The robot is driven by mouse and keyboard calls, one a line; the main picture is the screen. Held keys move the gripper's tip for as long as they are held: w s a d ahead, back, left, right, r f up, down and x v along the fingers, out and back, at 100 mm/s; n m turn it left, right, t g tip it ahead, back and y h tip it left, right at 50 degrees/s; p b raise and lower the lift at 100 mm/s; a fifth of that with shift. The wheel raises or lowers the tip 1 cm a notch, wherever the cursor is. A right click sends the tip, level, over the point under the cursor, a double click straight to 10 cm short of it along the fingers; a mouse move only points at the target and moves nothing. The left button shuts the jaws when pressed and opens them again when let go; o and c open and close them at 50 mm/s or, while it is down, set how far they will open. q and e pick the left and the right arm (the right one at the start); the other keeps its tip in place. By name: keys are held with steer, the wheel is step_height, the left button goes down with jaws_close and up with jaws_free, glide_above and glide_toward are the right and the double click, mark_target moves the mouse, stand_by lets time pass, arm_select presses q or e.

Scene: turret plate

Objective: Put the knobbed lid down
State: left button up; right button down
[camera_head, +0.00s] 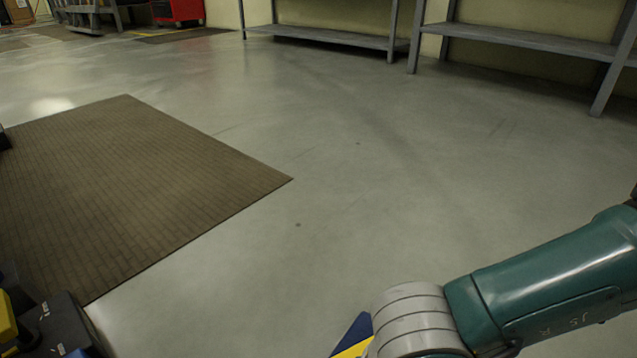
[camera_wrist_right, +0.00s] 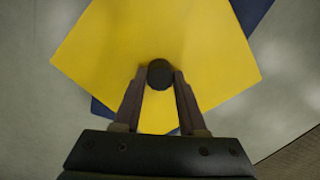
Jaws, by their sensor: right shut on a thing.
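The knobbed lid (camera_wrist_right: 205,45) is a flat yellow plate with a round dark knob (camera_wrist_right: 160,73) in its middle. In the right wrist view my right gripper (camera_wrist_right: 159,76) is shut on the knob, one finger on each side. Dark blue parts (camera_wrist_right: 251,12) show past the lid's edges, partly hidden by it; I cannot tell whether they touch the lid. In the head view only a small yellow corner (camera_head: 354,349) and a blue corner (camera_head: 356,331) show beside my right arm at the bottom edge. My left gripper is not in view.
A brown ribbed mat (camera_head: 130,190) lies on the grey floor (camera_head: 360,190) at the left. Grey metal shelves (camera_head: 520,40) stand along the back wall. A red cabinet (camera_head: 180,10) stands at the far left. The middle of the floor is clear.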

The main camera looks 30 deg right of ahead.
step_height(320, 180, down, 2)
steer(key=shift+f+b, duration=0.2)
steer(key=shift+b, duration=0.25)
steer(key=shift+r, duration=0.15)
steer(key=shift+c, duration=2.3)
jaws_free()
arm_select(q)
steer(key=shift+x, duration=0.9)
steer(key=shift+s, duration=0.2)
